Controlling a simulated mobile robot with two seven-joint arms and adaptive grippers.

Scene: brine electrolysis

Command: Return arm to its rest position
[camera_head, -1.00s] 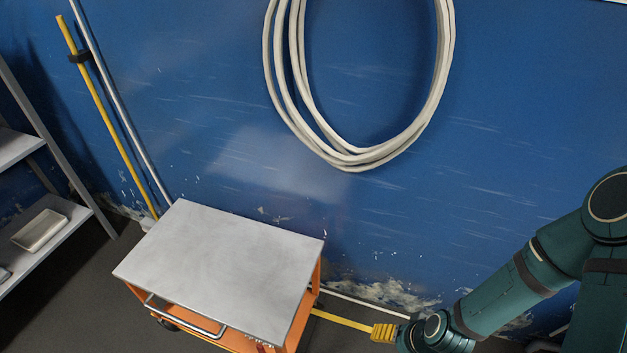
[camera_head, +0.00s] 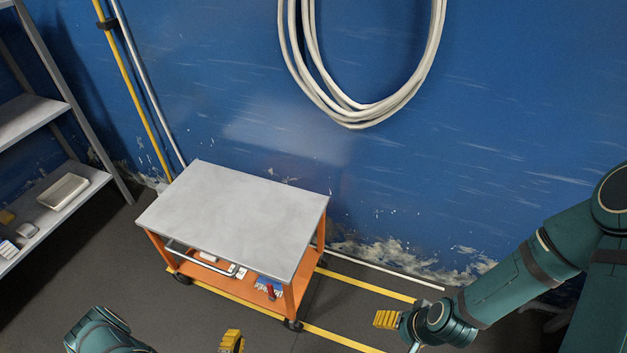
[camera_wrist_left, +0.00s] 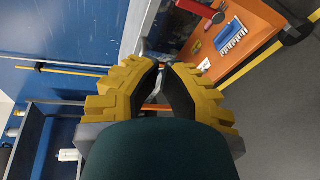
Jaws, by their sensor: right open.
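My left gripper (camera_head: 232,342) shows only its yellow fingers at the bottom edge of the head view, in front of the cart. My left arm's teal link (camera_head: 105,335) is at the bottom left, partly cut off by the frame. My right gripper (camera_head: 387,319) is open, low at the right of the cart, with no object visible in it. My right teal arm (camera_head: 545,255) reaches in from the right edge.
An orange cart with a bare grey top (camera_head: 235,215) stands against the blue wall. Its lower shelf holds small items, including a red-handled tool (camera_wrist_left: 200,10). Metal shelving (camera_head: 85,190) is at the left. A white hose coil (camera_head: 350,110) hangs on the wall. Yellow lines mark the floor.

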